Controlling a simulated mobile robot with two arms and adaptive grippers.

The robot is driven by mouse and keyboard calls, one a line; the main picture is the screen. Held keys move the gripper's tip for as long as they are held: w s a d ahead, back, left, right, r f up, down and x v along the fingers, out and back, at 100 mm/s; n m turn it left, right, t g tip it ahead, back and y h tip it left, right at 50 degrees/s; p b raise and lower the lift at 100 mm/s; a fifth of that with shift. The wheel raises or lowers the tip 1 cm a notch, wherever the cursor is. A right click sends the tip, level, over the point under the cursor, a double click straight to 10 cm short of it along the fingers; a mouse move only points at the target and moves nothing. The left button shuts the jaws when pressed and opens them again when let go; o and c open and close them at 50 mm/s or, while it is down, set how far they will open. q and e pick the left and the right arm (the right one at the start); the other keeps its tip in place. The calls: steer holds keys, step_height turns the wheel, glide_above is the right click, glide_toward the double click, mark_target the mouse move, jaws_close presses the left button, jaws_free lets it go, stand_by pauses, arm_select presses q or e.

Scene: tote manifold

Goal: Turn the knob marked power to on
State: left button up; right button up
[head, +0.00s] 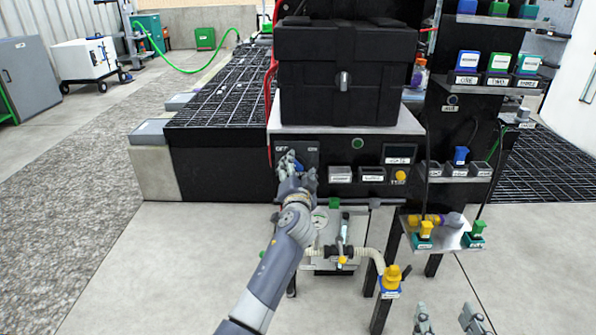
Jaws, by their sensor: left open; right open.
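A dark panel plate (311,158) on the front of the black cabinet bears the white marks OFF at left and ON at right. My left gripper (297,167) is in front of this plate, its fingers open and pointing at it. A small blue part shows between the fingers and may be the knob. The gripper hides most of the knob area, so I cannot tell which way the knob points or whether I touch it. My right gripper (448,319) is open and empty at the bottom edge, low and right of the cabinet.
Two labelled grey covers (356,172), a yellow button (400,176) and a small dark display (398,153) are right of the plate. A black case (345,70) stands on top. Pipes and a gauge (320,217) are below. Shelves with coloured blocks (470,62) stand at right.

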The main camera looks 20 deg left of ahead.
arm_select(q)
steer(key=shift+w+a, duration=0.1)
steer(key=shift+w, duration=0.3)
arm_select(e)
steer(key=shift+w+a+r+t, duration=0.1)
steer(key=shift+r+t, duration=0.3)
steer(key=shift+r, duration=0.15)
arm_select(q)
steer(key=c, duration=1.1)
